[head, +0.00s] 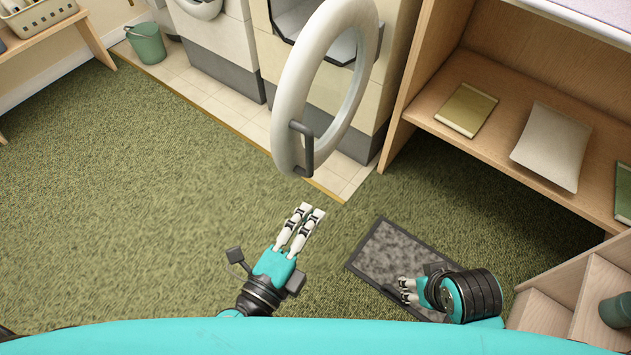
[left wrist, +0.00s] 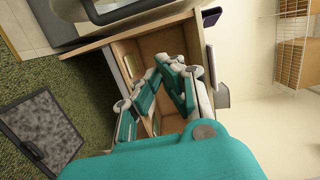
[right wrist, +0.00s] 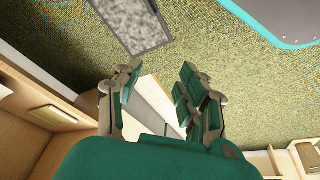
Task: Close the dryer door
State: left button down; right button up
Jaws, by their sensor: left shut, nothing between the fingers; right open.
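The dryer door (head: 290,92) is a thick white ring with a dark grey handle (head: 307,148). It stands swung open, out from the beige dryer (head: 390,75), whose dark-rimmed opening shows behind it. My left gripper (head: 312,209) is shut and empty, below the door and apart from it in the head view; its fingers also show in the left wrist view (left wrist: 165,75). Part of the ring and handle shows at the top of the left wrist view. My right gripper (head: 405,290) is low at the right, over the grey mat; in the right wrist view its fingers are apart and empty (right wrist: 155,85).
A wooden shelf (head: 450,90) with books and a cushion (head: 553,145) stands right of the dryer. Another white machine (head: 225,45) and a green bucket (head: 146,43) are at the left. A low wooden unit (head: 560,300) is at lower right. Green carpet (head: 130,200) is clear at left.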

pick_arm(q)
jog(key=w+d+p, duration=0.1)
jog(key=w+p, duration=0.4)
jog(key=w, duration=0.6)
jog(key=shift+w+d, duration=0.25)
jog(key=shift+w, duration=0.05)
pick_arm(e)
notch_tip(320, 180, down, 17)
jog(key=s+g, duration=0.1)
jog(key=shift+s+f, duration=0.15)
jog(key=shift+s, duration=0.05)
pick_arm(q)
jog(key=shift+r, duration=0.1)
